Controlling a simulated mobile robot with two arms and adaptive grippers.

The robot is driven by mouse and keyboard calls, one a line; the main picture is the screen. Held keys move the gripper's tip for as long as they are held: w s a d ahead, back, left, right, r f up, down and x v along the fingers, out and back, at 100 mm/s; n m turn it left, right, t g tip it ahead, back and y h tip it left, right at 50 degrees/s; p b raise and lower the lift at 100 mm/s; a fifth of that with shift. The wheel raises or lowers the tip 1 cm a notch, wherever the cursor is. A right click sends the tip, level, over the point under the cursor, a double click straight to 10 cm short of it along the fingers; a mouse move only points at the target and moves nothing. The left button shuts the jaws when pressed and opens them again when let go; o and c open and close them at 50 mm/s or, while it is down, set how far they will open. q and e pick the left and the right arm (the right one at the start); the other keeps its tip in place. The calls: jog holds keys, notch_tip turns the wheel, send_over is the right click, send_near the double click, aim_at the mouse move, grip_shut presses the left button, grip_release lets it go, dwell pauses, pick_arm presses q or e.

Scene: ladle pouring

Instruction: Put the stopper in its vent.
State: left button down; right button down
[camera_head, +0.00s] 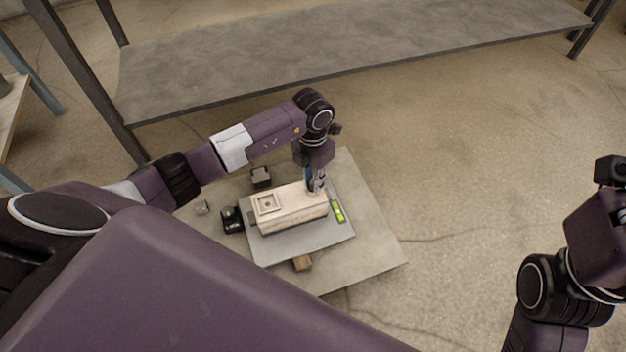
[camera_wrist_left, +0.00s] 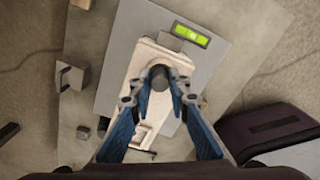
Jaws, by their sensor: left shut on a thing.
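The pale mold block (camera_head: 290,214) lies on a grey plate, with a square recessed opening (camera_head: 268,204) at its left end. It also shows in the left wrist view (camera_wrist_left: 147,52). My left gripper (camera_head: 316,187) points down over the block's right end. In the left wrist view my left gripper (camera_wrist_left: 158,92) is shut on the dark, round stopper (camera_wrist_left: 158,76), with a blue finger on each side. The stopper is over the end of the block away from the square opening. The vent is hidden under it; I cannot tell whether the stopper is inside the vent or above it.
A green level (camera_head: 339,211) lies on the grey plate (camera_head: 300,246) beside the block. Dark blocks (camera_head: 260,177), a black object (camera_head: 232,219) and a brown block (camera_head: 302,263) stand around it on the low table (camera_head: 372,250). A long shelf (camera_head: 330,50) is behind.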

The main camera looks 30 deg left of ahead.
pick_arm(q)
jog(key=shift+f, duration=0.1)
jog(key=c, duration=1.7)
grip_release()
jog(key=shift+c, duration=0.2)
notch_tip(320, 180, up, 12)
